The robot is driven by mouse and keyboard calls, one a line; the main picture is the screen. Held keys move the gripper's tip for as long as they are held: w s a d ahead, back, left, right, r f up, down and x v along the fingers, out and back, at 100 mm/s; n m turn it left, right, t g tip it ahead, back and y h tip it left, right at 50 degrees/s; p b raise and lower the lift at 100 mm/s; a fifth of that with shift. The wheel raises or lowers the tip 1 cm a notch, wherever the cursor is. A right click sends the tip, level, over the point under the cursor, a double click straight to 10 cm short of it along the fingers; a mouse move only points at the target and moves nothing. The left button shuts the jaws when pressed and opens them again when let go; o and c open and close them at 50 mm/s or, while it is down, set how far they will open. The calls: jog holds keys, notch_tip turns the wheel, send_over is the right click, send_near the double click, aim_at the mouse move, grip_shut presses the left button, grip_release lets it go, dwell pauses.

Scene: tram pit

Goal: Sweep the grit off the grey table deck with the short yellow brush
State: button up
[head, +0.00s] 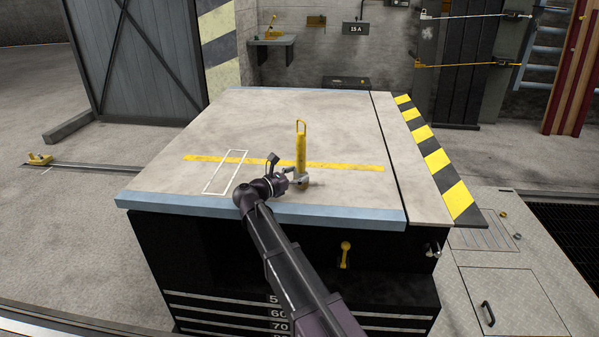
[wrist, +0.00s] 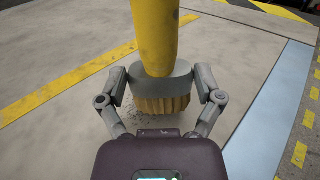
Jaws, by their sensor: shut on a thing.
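The short yellow brush (head: 301,148) stands upright at the front middle of the grey table deck (head: 290,110), loop end up. In the wrist view, the yellow handle (wrist: 155,35) runs down into a grey collar with tan bristles below it. My gripper (wrist: 162,85) is shut on the grey collar, one finger on each side. In the head view, my gripper (head: 298,180) reaches in low from the front. The bristles are at the deck; I cannot tell if they touch. Fine dark grit (wrist: 122,113) lies left of the bristles in the wrist view.
A yellow stripe (head: 350,167) crosses the deck, and a white outlined rectangle (head: 207,192) lies left of the brush. A blue edge (head: 160,203) runs along the front. A striped yellow-black border (head: 436,160) slopes on the right. The back of the deck is clear.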

jog(key=shift+s, duration=1.1)
jog(key=shift+f+b, duration=0.4)
jog(key=shift+w, duration=0.15)
jog(key=shift+w+r, duration=0.1)
jog(key=shift+w, duration=0.5)
jog(key=shift+w, duration=0.1)
jog(key=shift+w, duration=0.65)
jog(key=shift+w, duration=0.8)
